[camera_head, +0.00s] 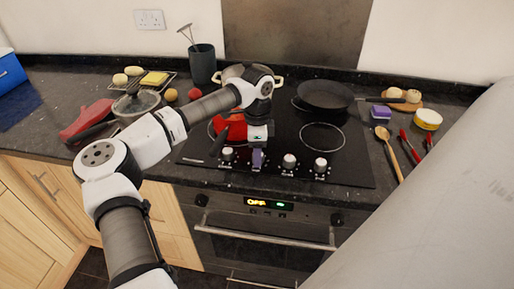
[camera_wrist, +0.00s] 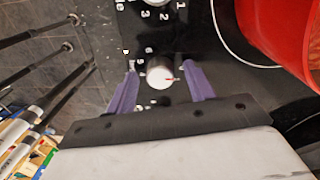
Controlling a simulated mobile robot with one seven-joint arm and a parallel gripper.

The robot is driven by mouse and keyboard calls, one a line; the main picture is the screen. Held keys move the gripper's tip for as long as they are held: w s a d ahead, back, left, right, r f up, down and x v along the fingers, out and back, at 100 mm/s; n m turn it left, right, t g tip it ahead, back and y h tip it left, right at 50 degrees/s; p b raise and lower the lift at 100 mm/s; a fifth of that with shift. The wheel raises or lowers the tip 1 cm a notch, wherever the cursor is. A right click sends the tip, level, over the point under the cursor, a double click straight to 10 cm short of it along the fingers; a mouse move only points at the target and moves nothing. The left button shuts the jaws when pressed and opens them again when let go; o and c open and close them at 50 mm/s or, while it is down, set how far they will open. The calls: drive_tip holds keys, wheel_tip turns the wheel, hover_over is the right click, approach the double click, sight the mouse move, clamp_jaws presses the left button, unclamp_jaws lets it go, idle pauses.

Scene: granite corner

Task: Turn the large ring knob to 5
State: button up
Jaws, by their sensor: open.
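The black glass hob (camera_head: 355,170) has a row of white-topped knobs along its front edge. My gripper (camera_head: 257,163) points down over the second knob from the left, which it hides in the head view. In the wrist view that knob (camera_wrist: 158,79) stands between the two purple fingers of my gripper (camera_wrist: 161,70). The fingers are open, with a visible gap on each side of the knob.
A red pot (camera_head: 236,130) stands on the hob just behind my gripper; it also fills the upper right of the wrist view (camera_wrist: 285,35). Neighbouring knobs (camera_head: 289,161) sit close on either side. A dark pan (camera_head: 325,95) is at the back right. The oven (camera_head: 265,225) is below.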

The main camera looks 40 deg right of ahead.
drive_tip(key=shift+f, duration=0.2)
drive_tip(key=shift+c, duration=0.2)
drive_tip(key=c, duration=0.9)
